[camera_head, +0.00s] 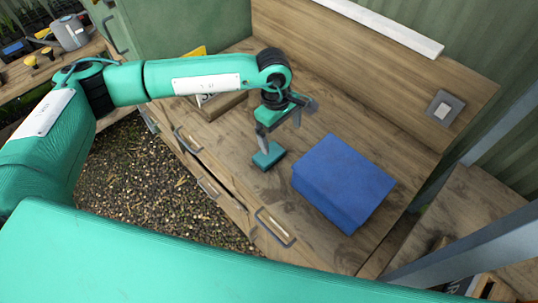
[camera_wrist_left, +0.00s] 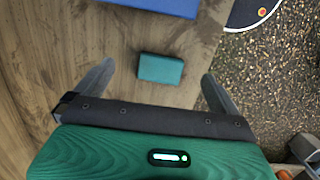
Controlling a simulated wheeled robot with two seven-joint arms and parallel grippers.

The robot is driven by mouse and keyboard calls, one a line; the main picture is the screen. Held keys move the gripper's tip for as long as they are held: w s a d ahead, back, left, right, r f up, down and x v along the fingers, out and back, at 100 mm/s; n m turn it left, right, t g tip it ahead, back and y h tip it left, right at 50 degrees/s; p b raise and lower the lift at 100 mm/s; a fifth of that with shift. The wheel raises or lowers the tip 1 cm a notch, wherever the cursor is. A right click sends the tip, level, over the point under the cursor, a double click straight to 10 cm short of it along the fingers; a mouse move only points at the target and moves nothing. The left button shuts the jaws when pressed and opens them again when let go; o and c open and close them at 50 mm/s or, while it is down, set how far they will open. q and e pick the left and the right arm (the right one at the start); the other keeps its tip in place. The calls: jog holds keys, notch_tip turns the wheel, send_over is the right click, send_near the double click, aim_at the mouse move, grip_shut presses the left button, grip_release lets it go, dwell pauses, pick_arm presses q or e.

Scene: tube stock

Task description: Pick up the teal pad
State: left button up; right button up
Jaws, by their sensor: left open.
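The teal pad (camera_head: 268,156) is a small block lying flat on the wooden bench top, left of the blue box. It also shows in the left wrist view (camera_wrist_left: 161,68), ahead of my fingers and between their lines. My left gripper (camera_head: 281,133) hangs above the pad with its fingers pointing down. In the left wrist view the two fingers of my left gripper (camera_wrist_left: 156,82) are wide apart with nothing between them. My right gripper is not in view.
A blue box (camera_head: 343,180) stands right of the pad, and its edge shows in the left wrist view (camera_wrist_left: 160,4). A wooden tray (camera_head: 218,104) lies behind my left forearm. The bench (camera_head: 330,112) has drawers with handles (camera_head: 274,227) at its front edge. A wall switch (camera_head: 444,107) is at the right.

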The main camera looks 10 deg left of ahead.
pick_arm(q)
jog(key=w+a+y, duration=0.2)
jog(key=a, duration=0.1)
jog(key=p, duration=0.3)
send_over(269, 156)
jog(key=w, duration=0.1)
jog(key=shift+t, duration=0.3)
notch_tip(269, 156, down, 8)
jog(key=shift+r, duration=0.1)
jog(key=shift+f+p, duration=0.35)
jog(key=shift+p, duration=0.25)
notch_tip(269, 156, down, 4)
jog(key=shift+a+r+p, duration=0.1)
jog(key=shift+p, duration=1.15)
jog(key=shift+f, duration=0.45)
jog(key=c, duration=0.8)
